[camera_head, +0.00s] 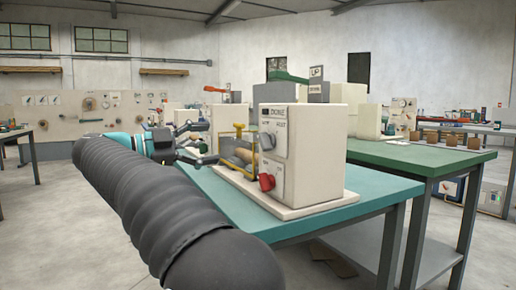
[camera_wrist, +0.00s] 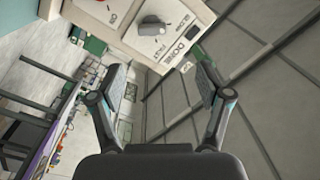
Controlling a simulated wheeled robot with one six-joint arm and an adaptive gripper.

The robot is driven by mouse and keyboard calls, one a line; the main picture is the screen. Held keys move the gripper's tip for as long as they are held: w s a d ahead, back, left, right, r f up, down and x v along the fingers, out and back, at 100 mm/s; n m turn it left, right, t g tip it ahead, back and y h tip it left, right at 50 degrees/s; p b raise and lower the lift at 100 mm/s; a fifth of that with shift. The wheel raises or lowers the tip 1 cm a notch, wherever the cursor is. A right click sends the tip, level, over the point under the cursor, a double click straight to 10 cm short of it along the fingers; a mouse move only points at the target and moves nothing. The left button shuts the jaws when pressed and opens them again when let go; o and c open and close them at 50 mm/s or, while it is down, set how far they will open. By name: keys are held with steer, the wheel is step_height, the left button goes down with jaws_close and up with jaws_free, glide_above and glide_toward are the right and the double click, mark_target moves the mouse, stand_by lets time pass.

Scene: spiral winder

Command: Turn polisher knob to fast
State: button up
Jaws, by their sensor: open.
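A cream machine box (camera_head: 305,150) stands on the teal table and has a control panel with small, hard-to-read lettering. A grey knob (camera_head: 268,140) is on its upper front, and a red knob (camera_head: 267,182) is lower down. In the wrist view, the grey knob (camera_wrist: 150,29) is at the top of the picture, with markings on both sides; its setting is unclear. My gripper (camera_head: 205,142) is open and empty, left of the panel and apart from the knobs. Its spread fingers also show in the wrist view (camera_wrist: 160,78), below the grey knob.
A yellow-framed unit with rollers (camera_head: 238,152) stands beside the cream box, near my gripper. The teal table (camera_head: 345,200) has a bare strip along its front right. A green table (camera_head: 420,158) with other machines stands behind. The grey floor (camera_head: 480,265) is open at the right.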

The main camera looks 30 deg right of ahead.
mark_target(260, 142)
steer(key=shift+g, duration=0.3)
steer(key=d, duration=0.4)
steer(key=d+b, duration=0.1)
steer(key=d, duration=0.8)
steer(key=shift+d+f, duration=0.25)
steer(key=shift+f, duration=0.1)
steer(key=shift+b, duration=0.3)
steer(key=c, duration=1.2)
